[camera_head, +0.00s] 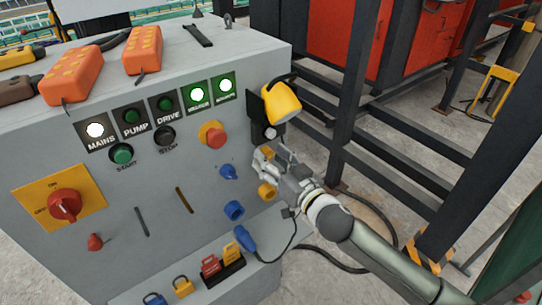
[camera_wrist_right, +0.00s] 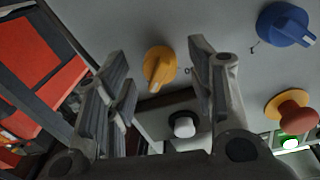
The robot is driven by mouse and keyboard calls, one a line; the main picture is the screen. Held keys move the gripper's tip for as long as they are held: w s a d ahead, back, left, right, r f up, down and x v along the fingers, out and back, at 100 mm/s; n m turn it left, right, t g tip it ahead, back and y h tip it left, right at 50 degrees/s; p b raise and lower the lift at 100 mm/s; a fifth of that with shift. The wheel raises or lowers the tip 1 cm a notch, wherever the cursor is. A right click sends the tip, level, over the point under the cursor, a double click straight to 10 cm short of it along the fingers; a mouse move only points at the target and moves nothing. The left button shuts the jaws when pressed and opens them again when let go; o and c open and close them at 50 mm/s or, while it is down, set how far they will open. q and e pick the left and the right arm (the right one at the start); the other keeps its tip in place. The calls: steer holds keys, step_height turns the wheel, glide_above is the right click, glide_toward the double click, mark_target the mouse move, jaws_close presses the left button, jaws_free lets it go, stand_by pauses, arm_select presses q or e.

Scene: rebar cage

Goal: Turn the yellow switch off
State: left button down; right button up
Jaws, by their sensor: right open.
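The yellow switch (camera_wrist_right: 159,66) is a round knob with a raised grip on the grey panel. In the right wrist view it sits between my two open fingers, apart from both, its grip pointing down in the picture. In the head view a bit of the yellow switch (camera_head: 268,152) shows among the fingers of my right gripper (camera_head: 270,160), which is at the panel's right side. The right gripper (camera_wrist_right: 162,88) is open and empty. My left gripper is not in view.
A blue switch (camera_head: 228,172) and a red mushroom button (camera_head: 212,134) are left of my right gripper. A yellow hanging device (camera_head: 281,103) is just above it. A yellow socket (camera_head: 267,191) and a blue plug with cable (camera_head: 246,239) are below. Dark metal posts (camera_head: 352,95) stand to the right.

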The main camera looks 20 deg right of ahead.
steer(key=shift+w+a, duration=0.1)
steer(key=shift+w, duration=0.15)
steer(key=shift+c, duration=0.2)
steer(key=c, duration=1)
